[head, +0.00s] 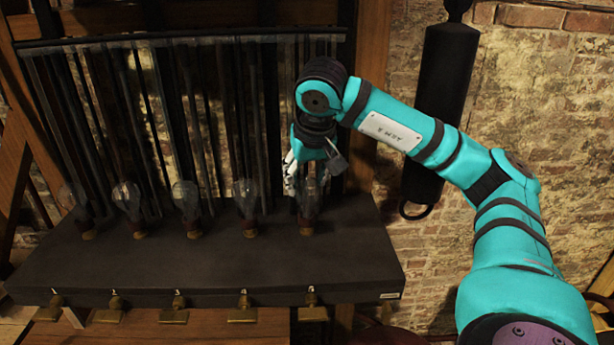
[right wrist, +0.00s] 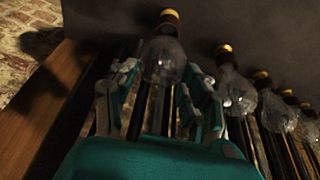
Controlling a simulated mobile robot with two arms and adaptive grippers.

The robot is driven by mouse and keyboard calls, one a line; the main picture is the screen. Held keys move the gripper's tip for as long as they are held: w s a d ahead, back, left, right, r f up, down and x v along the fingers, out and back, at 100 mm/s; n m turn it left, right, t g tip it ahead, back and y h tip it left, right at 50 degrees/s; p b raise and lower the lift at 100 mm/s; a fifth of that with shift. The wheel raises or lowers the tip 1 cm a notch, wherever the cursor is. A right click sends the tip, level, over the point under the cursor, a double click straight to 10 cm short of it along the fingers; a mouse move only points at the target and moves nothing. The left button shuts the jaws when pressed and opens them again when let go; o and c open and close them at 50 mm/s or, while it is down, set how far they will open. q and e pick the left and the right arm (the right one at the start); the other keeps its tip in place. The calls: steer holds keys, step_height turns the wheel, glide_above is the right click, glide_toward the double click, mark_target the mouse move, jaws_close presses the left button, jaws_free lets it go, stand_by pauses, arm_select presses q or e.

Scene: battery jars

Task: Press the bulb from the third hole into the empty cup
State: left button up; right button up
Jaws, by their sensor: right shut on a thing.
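My right gripper (head: 307,172) is over the right end of the dark shelf. It is shut on the rightmost glass bulb (head: 309,200), whose reddish-brown base meets a brass cup at the shelf top. In the right wrist view this bulb (right wrist: 164,62) sits between the two fingers (right wrist: 160,95), its base pointing at the shelf. I cannot tell how deep the base sits in its cup. Other bulbs stand upright in a row to the left, including one in the middle (head: 187,197) and a neighbour (head: 246,193). I see no empty cup. My left gripper is out of view.
The dark shelf (head: 210,266) has several brass taps (head: 243,308) along its front edge. Dark vertical rods (head: 165,110) rise behind the bulbs. A black cylinder (head: 440,110) hangs on the brick wall at the right. The shelf front is clear.

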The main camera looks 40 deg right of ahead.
steer(key=o, duration=1)
steer(key=shift+r, duration=0.1)
steer(key=v, duration=1.1)
steer(key=shift+s+a+r, duration=0.1)
steer(key=shift+s+r, duration=0.1)
steer(key=shift+r, duration=0.15)
steer(key=shift+f, duration=0.1)
